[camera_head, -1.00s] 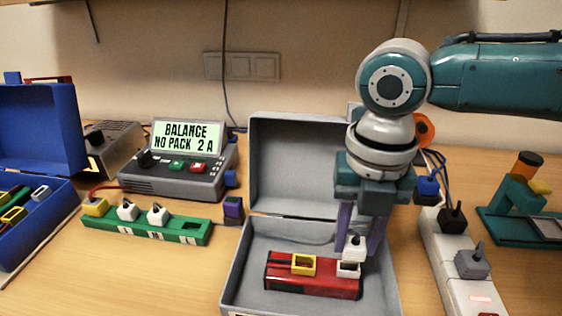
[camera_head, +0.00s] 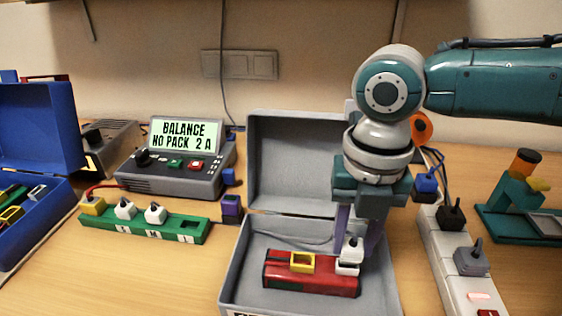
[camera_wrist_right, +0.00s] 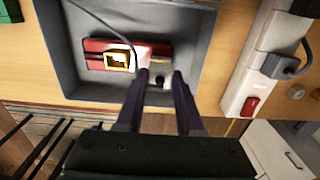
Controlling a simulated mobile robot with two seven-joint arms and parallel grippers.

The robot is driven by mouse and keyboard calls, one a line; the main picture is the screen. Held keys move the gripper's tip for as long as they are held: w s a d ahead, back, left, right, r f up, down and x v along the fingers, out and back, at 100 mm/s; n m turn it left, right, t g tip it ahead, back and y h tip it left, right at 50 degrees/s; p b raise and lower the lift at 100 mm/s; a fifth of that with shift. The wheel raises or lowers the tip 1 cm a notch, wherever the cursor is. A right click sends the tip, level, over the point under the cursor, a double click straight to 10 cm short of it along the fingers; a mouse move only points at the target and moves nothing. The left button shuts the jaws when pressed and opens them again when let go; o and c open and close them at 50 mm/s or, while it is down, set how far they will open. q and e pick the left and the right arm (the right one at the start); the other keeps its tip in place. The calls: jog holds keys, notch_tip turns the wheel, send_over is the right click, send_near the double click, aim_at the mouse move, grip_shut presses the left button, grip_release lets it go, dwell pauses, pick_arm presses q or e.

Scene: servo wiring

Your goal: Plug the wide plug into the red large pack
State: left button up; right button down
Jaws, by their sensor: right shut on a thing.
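The red large pack (camera_head: 308,280) lies in the open grey case. It has a yellow-rimmed socket (camera_head: 302,263) and, to the right, a white socket (camera_head: 347,269). My right gripper (camera_head: 357,244) points down over the pack's right end and is shut on a white plug (camera_head: 352,250). The plug sits right at the white socket; I cannot tell how far in it is. In the right wrist view the gripper (camera_wrist_right: 160,82) reaches the pack (camera_wrist_right: 100,46), and its fingers partly hide the plug and socket. My left gripper is not in view.
The grey case (camera_head: 232,285) has low walls around the pack and a raised lid (camera_head: 290,165) behind. A green plug board (camera_head: 140,228) and the charger (camera_head: 180,175) stand left. A white power strip (camera_head: 440,250) stands right of the case. A thin cable (camera_wrist_right: 105,22) crosses the case.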

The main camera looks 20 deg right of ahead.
aim_at(353, 244)
jog(key=shift+f+b, duration=0.6)
jog(key=shift+f, duration=0.35)
jog(key=shift+c, duration=2.3)
grip_release()
jog(key=shift+r, duration=0.1)
notch_tip(353, 244, up, 10)
jog(key=shift+f+p, duration=0.1)
jog(key=shift+p, duration=0.25)
